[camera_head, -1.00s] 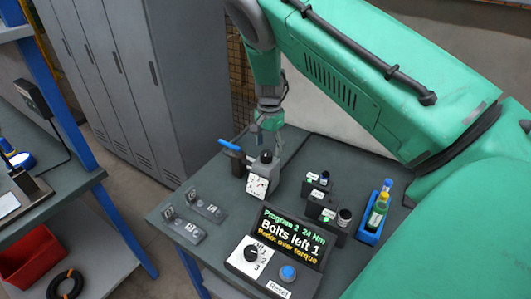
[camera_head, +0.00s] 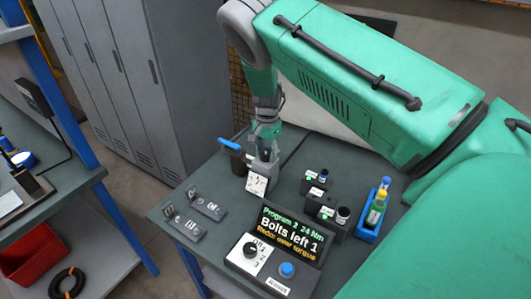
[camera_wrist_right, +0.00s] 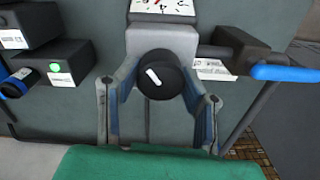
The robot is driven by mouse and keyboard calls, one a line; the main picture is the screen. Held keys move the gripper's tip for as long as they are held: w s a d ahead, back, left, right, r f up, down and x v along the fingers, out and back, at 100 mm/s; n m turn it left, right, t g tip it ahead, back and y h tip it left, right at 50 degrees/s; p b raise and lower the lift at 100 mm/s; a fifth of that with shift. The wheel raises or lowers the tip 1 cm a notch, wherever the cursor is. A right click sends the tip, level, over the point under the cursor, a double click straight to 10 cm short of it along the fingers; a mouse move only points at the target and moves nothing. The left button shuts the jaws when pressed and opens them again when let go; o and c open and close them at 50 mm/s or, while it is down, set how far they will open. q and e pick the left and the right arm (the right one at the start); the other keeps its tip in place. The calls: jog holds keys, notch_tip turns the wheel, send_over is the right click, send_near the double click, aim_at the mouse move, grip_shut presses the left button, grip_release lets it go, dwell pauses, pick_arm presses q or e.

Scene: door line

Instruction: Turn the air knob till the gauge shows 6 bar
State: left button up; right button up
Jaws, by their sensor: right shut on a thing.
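The air unit is a grey block on the table with a white dial gauge (camera_head: 257,184) on its front. The gauge's figures and needle are too small to read in the head view. In the right wrist view only part of the gauge face (camera_wrist_right: 163,6) shows, with a bit of red needle, cut off by the top edge. The round black air knob (camera_wrist_right: 158,78) has a white mark slanting from upper left to lower right. My right gripper (camera_head: 265,152) reaches down from above, its fingers (camera_wrist_right: 158,92) shut on the knob's two sides. My left gripper is out of view.
A blue-handled lever (camera_head: 230,144) stands beside the air unit; its handle (camera_wrist_right: 284,73) also shows in the wrist view. Near it are a display box (camera_head: 290,236), dark blocks (camera_head: 326,206), a blue bottle holder (camera_head: 367,228) and metal plates (camera_head: 184,226). Grey lockers (camera_head: 150,80) stand behind.

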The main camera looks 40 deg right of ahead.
jog(key=shift+d+f, duration=0.2)
jog(key=shift+d, duration=0.15)
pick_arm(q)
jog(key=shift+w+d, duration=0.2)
pick_arm(e)
jog(key=shift+a, duration=0.15)
jog(key=shift+a, duration=0.2)
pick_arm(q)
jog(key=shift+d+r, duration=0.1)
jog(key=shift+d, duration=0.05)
pick_arm(e)
jog(key=shift+a, duration=0.25)
